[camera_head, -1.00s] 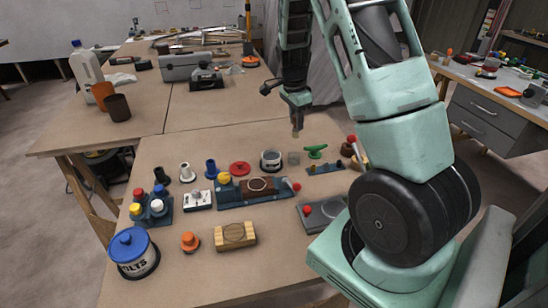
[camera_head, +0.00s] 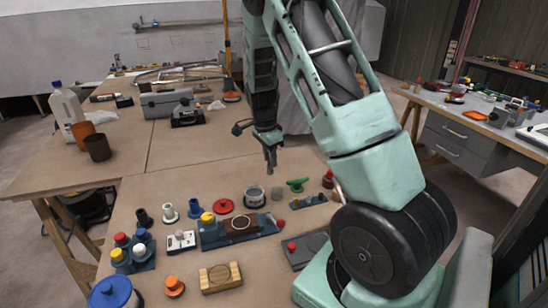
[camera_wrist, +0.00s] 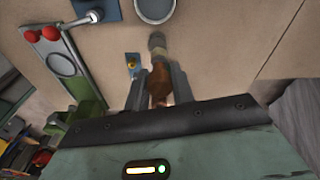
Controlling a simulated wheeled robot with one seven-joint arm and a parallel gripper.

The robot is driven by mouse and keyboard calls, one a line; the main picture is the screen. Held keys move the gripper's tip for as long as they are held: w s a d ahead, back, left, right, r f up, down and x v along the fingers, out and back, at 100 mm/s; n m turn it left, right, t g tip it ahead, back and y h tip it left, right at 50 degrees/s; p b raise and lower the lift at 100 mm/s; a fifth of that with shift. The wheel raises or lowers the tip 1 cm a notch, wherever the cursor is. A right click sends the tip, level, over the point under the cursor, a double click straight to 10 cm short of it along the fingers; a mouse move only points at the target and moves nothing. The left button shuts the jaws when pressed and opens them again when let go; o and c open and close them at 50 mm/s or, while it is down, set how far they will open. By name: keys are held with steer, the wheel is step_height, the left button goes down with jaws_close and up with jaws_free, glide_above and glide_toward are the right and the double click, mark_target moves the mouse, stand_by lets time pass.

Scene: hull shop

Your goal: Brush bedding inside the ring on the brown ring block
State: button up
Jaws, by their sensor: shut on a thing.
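The brown ring block (camera_head: 232,233) sits in a long blue fixture (camera_head: 212,240) on the near table in the head view, with a pale ring on its top. A yellow knob is at its left and a red-ended lever at its right. My gripper (camera_head: 270,152) is above the table, behind and right of the block and clear of it. In the wrist view my gripper (camera_wrist: 157,95) is shut on a brush (camera_wrist: 158,77), brown-handled with a grey-brown tip (camera_wrist: 157,41). The brown ring block cannot be made out in the wrist view.
A grey pot (camera_head: 254,197) and green piece (camera_head: 298,185) stand behind the fixture. A tan block with a ring (camera_head: 220,285), orange knob (camera_head: 174,287) and blue-lidded tub (camera_head: 113,294) are in front. Several coloured pegs stand left.

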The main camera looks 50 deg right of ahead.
steer(key=w+a+p, duration=0.3)
steer(key=a+p, duration=0.2)
steer(key=shift+s+f+b, duration=0.15)
steer(key=shift+f+b, duration=2.65)
steer(key=shift+f, duration=0.2)
steer(key=shift+f, duration=0.55)
steer(key=shift+r, duration=0.1)
step_height(320, 180, up, 7)
steer(key=p, duration=0.5)
stand_by(0.9)
